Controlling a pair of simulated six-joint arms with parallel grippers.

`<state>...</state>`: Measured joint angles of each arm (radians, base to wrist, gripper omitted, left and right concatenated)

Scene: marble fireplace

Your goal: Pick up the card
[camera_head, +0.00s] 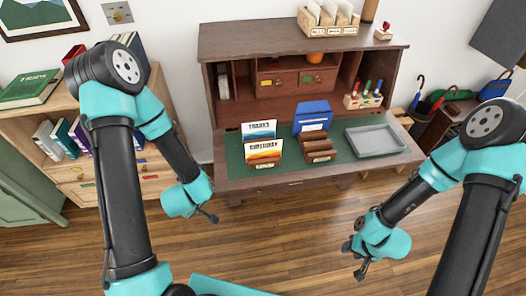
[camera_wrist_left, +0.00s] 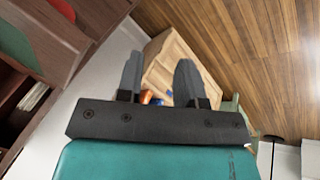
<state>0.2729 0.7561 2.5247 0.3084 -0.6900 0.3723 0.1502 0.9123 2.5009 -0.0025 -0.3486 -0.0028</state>
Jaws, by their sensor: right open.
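Two cards stand in a small wooden holder (camera_head: 264,163) on the desk's green mat. The front card (camera_head: 263,150) appears to read "BIRTHDAY", and the one behind it (camera_head: 260,128) "THANKS". A blue card or envelope (camera_head: 313,115) stands behind a brown slotted rack (camera_head: 317,148) to their right. My left gripper (camera_head: 209,217) hangs in front of and below the desk edge, left of the cards. In the left wrist view its fingers (camera_wrist_left: 158,75) are apart with nothing between them. My right gripper (camera_head: 355,262) is open and empty above the floor, well short of the desk.
A grey tray (camera_head: 376,141) lies on the desk's right side. The hutch (camera_head: 300,75) rises behind, with a pen holder (camera_head: 363,101) at its right. A bookshelf (camera_head: 75,175) stands left. The wooden floor (camera_head: 290,235) before the desk is clear.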

